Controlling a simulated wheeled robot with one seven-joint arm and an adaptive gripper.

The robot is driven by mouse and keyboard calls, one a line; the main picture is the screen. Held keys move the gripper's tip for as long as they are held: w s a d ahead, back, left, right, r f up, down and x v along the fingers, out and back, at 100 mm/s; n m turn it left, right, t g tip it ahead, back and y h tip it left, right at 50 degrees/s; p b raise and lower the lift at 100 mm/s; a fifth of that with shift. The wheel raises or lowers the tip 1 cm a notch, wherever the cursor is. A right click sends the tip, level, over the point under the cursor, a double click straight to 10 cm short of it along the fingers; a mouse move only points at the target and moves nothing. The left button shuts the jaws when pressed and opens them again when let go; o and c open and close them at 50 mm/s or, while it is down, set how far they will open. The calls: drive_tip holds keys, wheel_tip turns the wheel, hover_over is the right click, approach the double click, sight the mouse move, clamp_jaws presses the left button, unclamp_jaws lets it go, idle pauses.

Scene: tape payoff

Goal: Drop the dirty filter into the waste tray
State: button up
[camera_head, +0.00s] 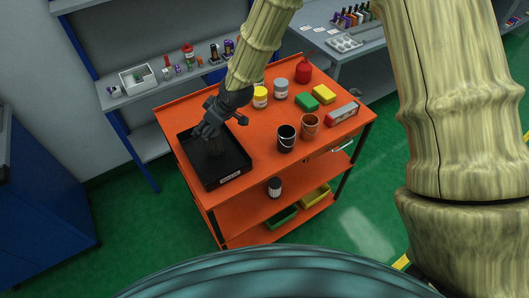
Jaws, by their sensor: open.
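The black waste tray (238,176) sits on the left end of the orange cart's top, with a small pale label on its front wall. My gripper (212,132) is over the tray, pointing down, with its fingers open. A dim brownish-grey shape (217,148) shows in the tray just below the fingers. It may be the dirty filter, but it is too dark to be sure. I cannot tell whether it touches the fingers. The gripper and arm hide part of the tray's back.
The orange cart (262,165) also carries a black bucket (286,139), a copper-coloured bucket (310,126), cans, a red container (303,71), green and yellow blocks and a red-and-grey box (342,114). Shelves with bottles (188,50) stand behind. Green floor is open at the left.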

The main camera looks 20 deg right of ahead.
drive_tip(key=v, duration=1.1)
drive_tip(key=shift+s+r, duration=0.15)
